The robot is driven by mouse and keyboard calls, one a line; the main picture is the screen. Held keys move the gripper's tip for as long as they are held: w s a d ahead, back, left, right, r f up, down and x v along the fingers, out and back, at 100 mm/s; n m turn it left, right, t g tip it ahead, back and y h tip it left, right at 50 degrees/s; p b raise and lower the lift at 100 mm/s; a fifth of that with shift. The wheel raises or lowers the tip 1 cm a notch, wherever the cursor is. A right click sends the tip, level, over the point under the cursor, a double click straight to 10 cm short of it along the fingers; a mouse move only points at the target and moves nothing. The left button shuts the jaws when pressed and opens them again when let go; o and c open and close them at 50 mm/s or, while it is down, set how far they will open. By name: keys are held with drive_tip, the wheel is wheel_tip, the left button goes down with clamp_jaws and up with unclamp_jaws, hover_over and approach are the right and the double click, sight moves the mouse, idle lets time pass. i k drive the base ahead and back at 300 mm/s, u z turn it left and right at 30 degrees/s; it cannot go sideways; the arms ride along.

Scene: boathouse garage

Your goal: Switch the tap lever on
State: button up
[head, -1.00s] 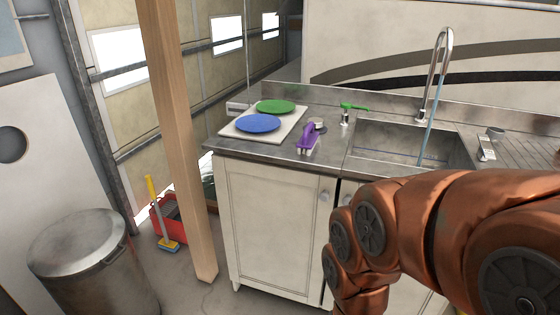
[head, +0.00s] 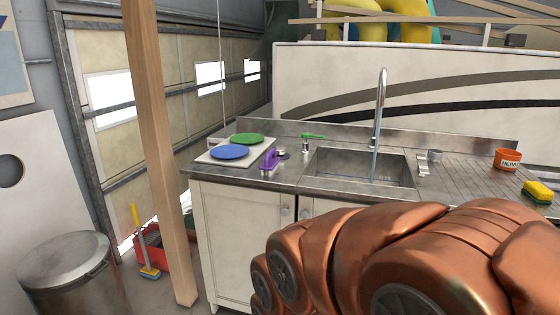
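A tall chrome tap spout (head: 381,105) rises behind the sink (head: 330,167) and curves over it. A thin bluish streak (head: 374,160) runs from the spout down into the basin; it looks like water. A green lever (head: 313,136) sits on a short metal post at the sink's back left corner, lying roughly level and pointing right. My copper-coloured arm fills the lower right, in front of the cabinet. My gripper is out of the picture, and nothing of mine is seen touching the lever.
A white board (head: 214,158) with a blue plate (head: 230,152) and a green plate (head: 247,139) lies left of the sink. A purple-handled item (head: 270,161) is near its front edge. An orange mug (head: 507,159) and a yellow-green sponge (head: 538,192) stand right. A wooden post (head: 160,150) rises left.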

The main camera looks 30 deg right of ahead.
sight(422, 166)
drive_tip(key=u, duration=0.2)
drive_tip(key=i, duration=0.85)
drive_tip(key=u, duration=0.55)
